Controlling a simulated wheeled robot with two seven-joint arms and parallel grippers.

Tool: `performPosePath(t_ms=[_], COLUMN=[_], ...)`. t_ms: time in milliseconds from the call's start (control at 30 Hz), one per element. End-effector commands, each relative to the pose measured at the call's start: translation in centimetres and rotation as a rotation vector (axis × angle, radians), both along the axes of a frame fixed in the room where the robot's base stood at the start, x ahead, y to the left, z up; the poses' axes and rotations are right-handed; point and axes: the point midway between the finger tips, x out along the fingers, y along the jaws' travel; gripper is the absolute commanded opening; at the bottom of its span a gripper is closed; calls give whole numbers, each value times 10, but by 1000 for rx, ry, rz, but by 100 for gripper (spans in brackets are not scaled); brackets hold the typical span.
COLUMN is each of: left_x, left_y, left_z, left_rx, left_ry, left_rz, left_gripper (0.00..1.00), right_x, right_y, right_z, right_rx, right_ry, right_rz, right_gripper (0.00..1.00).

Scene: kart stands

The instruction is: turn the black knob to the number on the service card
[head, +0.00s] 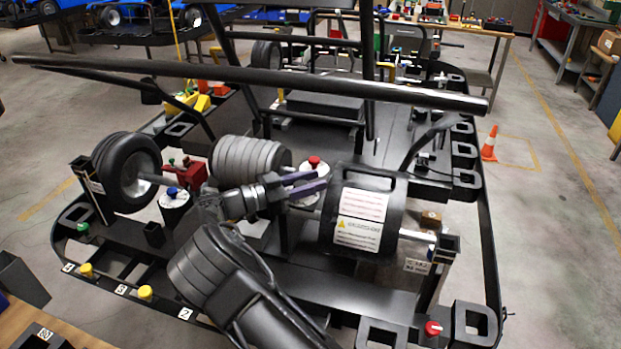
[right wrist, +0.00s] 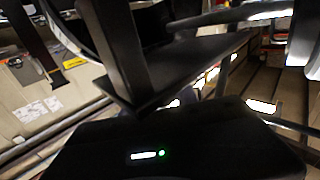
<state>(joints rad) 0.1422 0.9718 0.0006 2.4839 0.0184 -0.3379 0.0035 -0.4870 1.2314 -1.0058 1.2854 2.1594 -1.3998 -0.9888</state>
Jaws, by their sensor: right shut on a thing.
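My right gripper (head: 308,184), with purple-grey fingers, points right over the middle of the kart frame. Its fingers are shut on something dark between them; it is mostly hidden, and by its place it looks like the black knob. A red knob (head: 314,162) on a white-topped dial stands just behind the fingers. A blue knob (head: 172,191) on a white-topped dial stands to the left. A small card (head: 417,266) hangs at the right post; its writing is too small to read. The right wrist view shows dark parts and no clear fingertips. My left gripper is not in view.
A black drum (head: 390,215) with a warning label stands right of the gripper. A wheel (head: 124,172) is at the left. A long black bar (head: 250,76) crosses above. Open floor lies right.

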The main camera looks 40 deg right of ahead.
Motion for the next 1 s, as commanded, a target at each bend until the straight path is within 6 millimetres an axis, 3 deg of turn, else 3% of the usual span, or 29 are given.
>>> performPosePath(t_ms=[533, 567, 767, 1000], left_x=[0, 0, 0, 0], left_y=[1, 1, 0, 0], left_z=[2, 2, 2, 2], left_rx=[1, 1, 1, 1], left_ry=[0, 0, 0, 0], left_rz=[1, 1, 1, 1], left_gripper=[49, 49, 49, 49], right_x=[0, -1, -1, -1], right_y=[-1, -1, -1, 0], right_z=[2, 2, 1, 1], right_rx=[-4, -4, -2, -1], right_ry=[-2, -2, -1, -1], right_rz=[-33, -33, -34, -34], right_gripper=[0, 37, 53, 54])
